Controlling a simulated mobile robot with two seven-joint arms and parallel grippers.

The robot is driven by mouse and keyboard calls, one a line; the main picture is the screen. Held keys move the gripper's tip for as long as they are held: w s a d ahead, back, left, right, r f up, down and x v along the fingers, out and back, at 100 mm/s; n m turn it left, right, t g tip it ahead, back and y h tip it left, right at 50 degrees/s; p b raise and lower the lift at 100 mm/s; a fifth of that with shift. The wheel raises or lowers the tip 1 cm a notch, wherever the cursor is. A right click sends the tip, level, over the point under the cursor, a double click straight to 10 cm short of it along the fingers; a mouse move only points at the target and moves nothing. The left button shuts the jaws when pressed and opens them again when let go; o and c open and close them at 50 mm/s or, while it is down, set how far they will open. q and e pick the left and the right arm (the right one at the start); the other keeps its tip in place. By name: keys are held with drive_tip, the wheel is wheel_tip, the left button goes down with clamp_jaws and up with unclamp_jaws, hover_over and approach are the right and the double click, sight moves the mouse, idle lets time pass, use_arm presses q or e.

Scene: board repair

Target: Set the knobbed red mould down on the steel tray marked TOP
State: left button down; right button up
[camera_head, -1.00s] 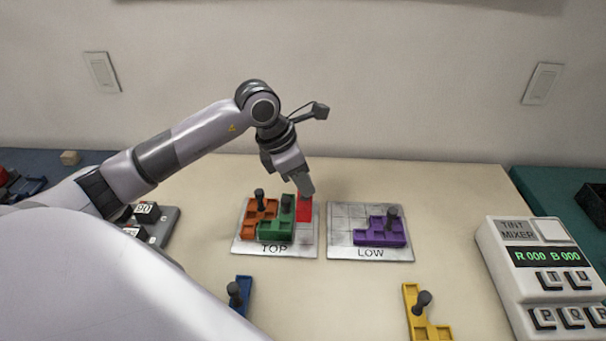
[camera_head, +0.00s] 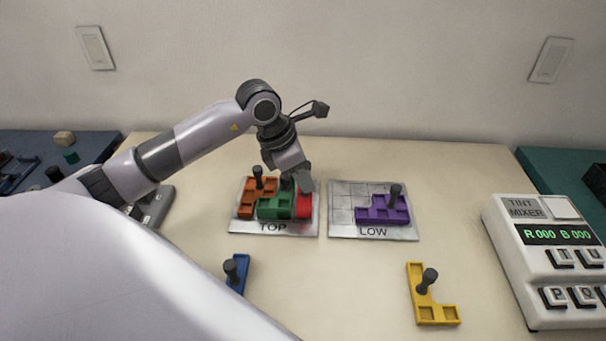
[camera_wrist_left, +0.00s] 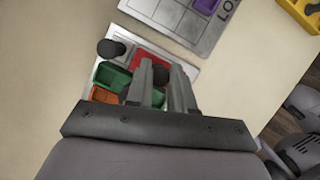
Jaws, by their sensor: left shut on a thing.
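The red mould (camera_head: 304,208) is at the right side of the steel tray marked TOP (camera_head: 245,227), right beside the green mould (camera_head: 276,209). My left gripper (camera_head: 304,187) is above it and hides part of it. In the left wrist view the gripper (camera_wrist_left: 163,72) is shut on the dark knob of the red mould (camera_wrist_left: 147,57). I cannot tell whether the red mould touches the tray or the green mould. My right gripper is not in view.
An orange mould (camera_head: 248,201) is also on TOP. The LOW tray (camera_head: 345,213) to the right holds a purple mould (camera_head: 384,212). A blue mould (camera_head: 240,272) and a yellow mould (camera_head: 428,307) lie in front. The tint mixer (camera_head: 540,255) stands at right.

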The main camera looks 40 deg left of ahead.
use_arm(q)
drive_tip(key=shift+f+b, duration=0.45)
drive_tip(key=shift+f, duration=0.05)
drive_tip(key=c, duration=0.9)
unclamp_jaws()
drive_tip(key=v, duration=0.7)
drive_tip(key=shift+r, duration=0.2)
